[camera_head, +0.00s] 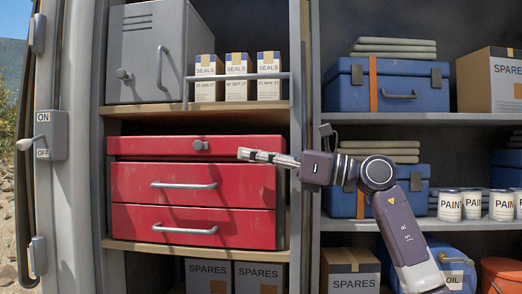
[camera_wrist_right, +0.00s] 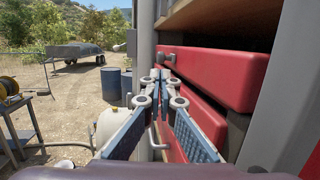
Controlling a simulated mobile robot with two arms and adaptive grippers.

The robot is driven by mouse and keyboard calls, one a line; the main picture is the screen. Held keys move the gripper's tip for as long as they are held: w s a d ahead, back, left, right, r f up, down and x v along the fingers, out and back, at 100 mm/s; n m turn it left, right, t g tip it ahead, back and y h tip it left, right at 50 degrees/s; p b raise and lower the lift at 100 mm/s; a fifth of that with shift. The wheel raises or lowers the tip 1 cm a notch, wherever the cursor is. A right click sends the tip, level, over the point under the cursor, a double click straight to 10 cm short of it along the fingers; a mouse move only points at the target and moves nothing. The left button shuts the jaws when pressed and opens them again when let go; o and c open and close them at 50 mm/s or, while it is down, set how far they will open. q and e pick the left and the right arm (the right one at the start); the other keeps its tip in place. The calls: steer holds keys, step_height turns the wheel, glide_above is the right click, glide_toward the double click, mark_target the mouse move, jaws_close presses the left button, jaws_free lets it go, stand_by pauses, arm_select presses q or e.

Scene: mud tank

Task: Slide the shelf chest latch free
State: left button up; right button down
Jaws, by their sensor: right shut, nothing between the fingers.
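The red chest (camera_head: 194,190) stands on a wooden shelf, with a top lid and two drawers with grey bar handles. Its small grey latch (camera_head: 200,145) sits at the front of the lid; in the right wrist view the latch (camera_wrist_right: 169,58) shows just beyond my fingertips. My right gripper (camera_head: 243,154) is shut and empty, pointing left in front of the chest, to the right of the latch. In the wrist view the fingertips (camera_wrist_right: 160,76) meet beside the red front. I cannot tell whether they touch it. My left gripper is not in view.
Seal boxes (camera_head: 238,76) stand behind a rail (camera_head: 238,76) above the chest. A grey cabinet (camera_head: 147,52) is at upper left. A switch box (camera_head: 51,135) is on the left door. Blue cases (camera_head: 386,88) and paint cans (camera_head: 475,204) fill the right shelves.

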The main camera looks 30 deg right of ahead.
mark_target(196, 148)
steer(key=p+x, duration=0.3)
steer(key=x, duration=0.5)
steer(key=shift+r, duration=0.1)
steer(key=shift+w+a, duration=0.25)
steer(key=shift+a, duration=0.05)
steer(key=x, duration=0.1)
steer(key=p+x, duration=0.2)
steer(key=x, duration=0.1)
steer(key=shift+s+a+f, duration=0.25)
steer(key=shift+a, duration=0.05)
steer(key=shift+w+a, duration=0.15)
steer(key=shift+f, duration=0.1)
